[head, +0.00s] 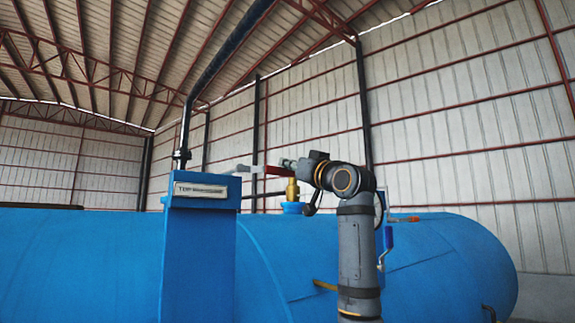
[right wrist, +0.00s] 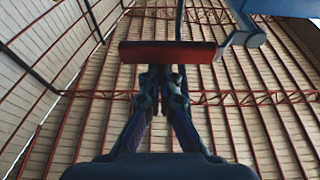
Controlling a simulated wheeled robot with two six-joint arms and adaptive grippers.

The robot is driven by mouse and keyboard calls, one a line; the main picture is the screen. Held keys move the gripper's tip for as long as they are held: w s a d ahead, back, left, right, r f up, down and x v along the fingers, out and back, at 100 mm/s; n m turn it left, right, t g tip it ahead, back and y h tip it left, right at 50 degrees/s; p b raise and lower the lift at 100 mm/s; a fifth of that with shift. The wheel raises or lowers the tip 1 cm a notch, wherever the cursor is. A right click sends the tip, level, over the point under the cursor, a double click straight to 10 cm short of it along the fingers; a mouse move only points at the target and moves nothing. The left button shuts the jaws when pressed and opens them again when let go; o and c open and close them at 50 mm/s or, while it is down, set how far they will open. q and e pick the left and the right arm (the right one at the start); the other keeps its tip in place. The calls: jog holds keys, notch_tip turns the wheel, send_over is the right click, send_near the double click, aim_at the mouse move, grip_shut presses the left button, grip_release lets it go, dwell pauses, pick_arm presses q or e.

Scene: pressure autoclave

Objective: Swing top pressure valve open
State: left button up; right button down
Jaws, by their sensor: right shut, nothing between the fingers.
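The red handle (head: 272,170) of the top pressure valve shows in the head view above the blue tank, just left of my right gripper (head: 287,164). A brass valve body (head: 292,188) stands below the gripper on a blue fitting. In the right wrist view the red handle (right wrist: 168,52) lies crosswise just beyond the fingertips of my right gripper (right wrist: 159,82). The gripper is shut and empty. I cannot tell whether its fingertips touch the handle. A pale bent metal piece (right wrist: 241,38) is beside the handle's right end. My left gripper is not in view.
A blue post with a "TOP" label plate (head: 201,190) stands left of the valve. A dark pipe (head: 215,70) rises from it toward the roof. The large blue tank (head: 430,260) fills the lower view.

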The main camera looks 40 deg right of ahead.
jog(key=a+f+m+g+h+b, duration=0.2)
jog(key=a+f+m+b, duration=0.2)
jog(key=m, duration=0.6)
jog(key=w+a+f+m+g+h+b, duration=0.1)
jog(key=a+f+m+g+h+b, duration=0.2)
jog(key=a+f+m+b, duration=0.2)
jog(key=shift+f+m+b, duration=1.45)
jog(key=shift+f+m, duration=0.45)
jog(key=shift+m, duration=0.7)
jog(key=shift+a, duration=0.1)
jog(key=shift+w, duration=0.1)
